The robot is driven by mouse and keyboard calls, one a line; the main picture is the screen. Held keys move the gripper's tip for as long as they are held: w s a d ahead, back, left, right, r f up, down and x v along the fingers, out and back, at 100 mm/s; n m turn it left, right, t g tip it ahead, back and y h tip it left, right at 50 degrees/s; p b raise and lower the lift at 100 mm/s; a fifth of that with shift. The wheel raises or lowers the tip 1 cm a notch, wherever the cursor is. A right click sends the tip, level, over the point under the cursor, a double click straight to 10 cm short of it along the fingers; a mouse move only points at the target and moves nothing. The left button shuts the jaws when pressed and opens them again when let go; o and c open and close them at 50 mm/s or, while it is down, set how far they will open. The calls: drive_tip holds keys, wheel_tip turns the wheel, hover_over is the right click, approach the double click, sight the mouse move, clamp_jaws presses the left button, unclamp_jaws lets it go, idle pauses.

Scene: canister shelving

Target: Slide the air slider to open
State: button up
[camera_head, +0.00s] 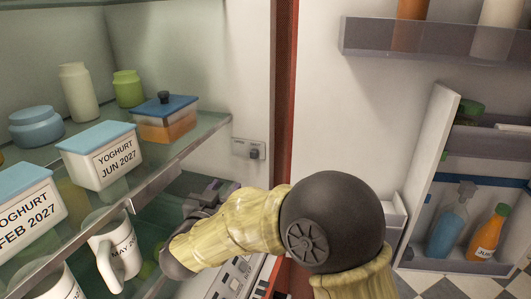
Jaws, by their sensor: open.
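The air slider (254,153) is a small dark knob on a pale plate on the fridge's inner side wall, just right of the glass shelf's end. My gripper (215,191) is below and to the left of it, beside the shelf's front edge and apart from the slider. It is open, and nothing shows between its fingers. My arm hides part of the lower compartment and of the gripper's base.
The glass shelf (180,152) holds labelled yoghurt tubs (100,158), a blue-lidded container (167,122) and several jars. White mugs (116,252) stand below it. The open door (375,110) with bottle racks is at right.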

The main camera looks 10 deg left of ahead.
sight(253, 155)
drive_tip(key=shift+s+d+r+m+h, duration=0.1)
drive_tip(key=shift+s+m+h, duration=0.4)
drive_tip(key=shift+s+h, duration=0.35)
drive_tip(key=shift+w, duration=0.2)
drive_tip(key=w+p, duration=0.2)
drive_tip(key=w, duration=0.3)
drive_tip(key=w+d+p, duration=0.1)
drive_tip(key=w+p, duration=0.1)
drive_tip(key=w, duration=0.3)
drive_tip(key=w+p, duration=0.3)
drive_tip(key=w, duration=0.3)
drive_tip(key=shift+w+d+r, duration=0.1)
drive_tip(key=shift+d+r, duration=0.05)
drive_tip(key=shift+d, duration=0.25)
drive_tip(key=shift+w, duration=0.5)
drive_tip(key=shift+a, duration=0.1)
